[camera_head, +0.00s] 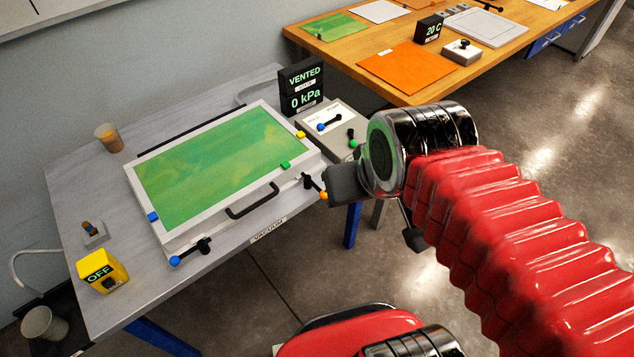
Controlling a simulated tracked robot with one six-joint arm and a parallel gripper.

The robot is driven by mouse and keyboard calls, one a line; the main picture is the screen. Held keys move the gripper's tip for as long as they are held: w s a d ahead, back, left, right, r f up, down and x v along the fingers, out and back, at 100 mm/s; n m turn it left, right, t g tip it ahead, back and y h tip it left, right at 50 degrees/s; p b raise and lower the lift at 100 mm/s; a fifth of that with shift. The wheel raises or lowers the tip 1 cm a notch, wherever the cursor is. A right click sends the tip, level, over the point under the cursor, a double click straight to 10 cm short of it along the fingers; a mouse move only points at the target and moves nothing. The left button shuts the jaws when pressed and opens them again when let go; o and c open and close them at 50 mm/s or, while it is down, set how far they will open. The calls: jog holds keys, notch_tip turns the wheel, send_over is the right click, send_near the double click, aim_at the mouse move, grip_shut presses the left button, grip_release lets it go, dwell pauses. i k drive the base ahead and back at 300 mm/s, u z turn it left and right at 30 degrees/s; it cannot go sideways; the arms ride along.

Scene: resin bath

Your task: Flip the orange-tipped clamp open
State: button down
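The orange-tipped clamp (314,186) is a short black lever at the front right corner of the vacuum box. Its orange tip (323,195) points down and outward to the right. My gripper (379,212) is just right of the clamp, with its two dark fingers spread apart and nothing visible between them. Its left finger (346,184) is close to the orange tip in the picture; I cannot tell whether they touch. The vacuum box (180,238) has a pale frame, a green window and a black front handle (252,202). A blue-tipped clamp (192,251) sits at its front left.
A grey panel (335,122) with blue-tipped and green-tipped levers stands behind my gripper. The display (302,88) reads VENTED, 0 kPa. A yellow OFF box (102,271) and a cup (109,138) stand on the grey table (130,302). A wooden table (340,58) is behind.

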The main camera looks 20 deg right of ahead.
aim_at(307, 177)
jog(key=u, duration=2.35)
jog(key=i, duration=0.45)
jog(key=z, duration=0.15)
